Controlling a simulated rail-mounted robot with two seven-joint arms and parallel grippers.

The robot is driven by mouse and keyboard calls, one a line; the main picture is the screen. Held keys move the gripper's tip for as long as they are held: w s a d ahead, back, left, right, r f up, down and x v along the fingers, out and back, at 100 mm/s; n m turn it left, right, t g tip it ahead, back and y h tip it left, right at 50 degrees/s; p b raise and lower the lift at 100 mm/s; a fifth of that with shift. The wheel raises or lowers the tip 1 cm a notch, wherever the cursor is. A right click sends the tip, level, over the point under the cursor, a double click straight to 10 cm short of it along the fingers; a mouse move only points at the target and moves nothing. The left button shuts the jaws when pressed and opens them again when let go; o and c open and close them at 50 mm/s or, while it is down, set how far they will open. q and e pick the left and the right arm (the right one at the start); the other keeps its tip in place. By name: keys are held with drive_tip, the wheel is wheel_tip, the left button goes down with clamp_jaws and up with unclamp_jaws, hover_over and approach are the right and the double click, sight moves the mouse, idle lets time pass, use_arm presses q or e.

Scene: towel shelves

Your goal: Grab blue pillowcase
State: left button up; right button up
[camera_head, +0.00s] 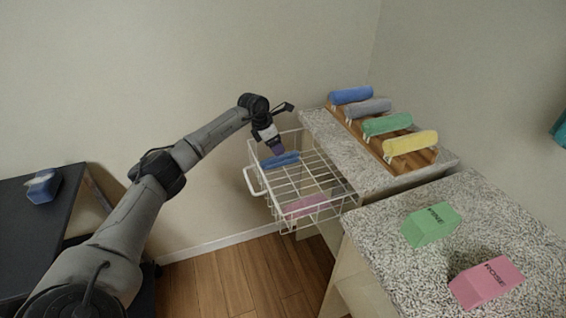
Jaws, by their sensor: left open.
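A blue folded cloth (284,160), likely the blue pillowcase, lies in the far left part of the white wire basket (256,182). My left gripper (279,150) points down just above this cloth. It is open, with its fingers close to the cloth; whether they touch it I cannot tell. Part of the cloth is hidden behind the gripper. My right gripper is not in view.
A pink cloth (305,205) lies at the basket's near end. Rolled blue (351,95), grey, green and yellow towels sit on a wooden rack on the counter. Green (430,225) and pink (486,283) labelled blocks stand on the nearer counter. A dark table (15,215) is at left.

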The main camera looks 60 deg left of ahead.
sight(282, 156)
use_arm(q)
drive_tip(key=shift+b+x, duration=0.3)
drive_tip(key=shift+x, duration=1)
drive_tip(key=b+x, duration=0.1)
drive_tip(key=x, duration=0.4)
drive_tip(key=shift+w+b, duration=0.1)
drive_tip(key=shift+b, duration=0.25)
drive_tip(key=shift+w+f, duration=0.1)
drive_tip(key=shift+f, duration=0.05)
drive_tip(key=shift+c, duration=0.3)
drive_tip(key=c, duration=0.6)
drive_tip(key=shift+c, duration=0.3)
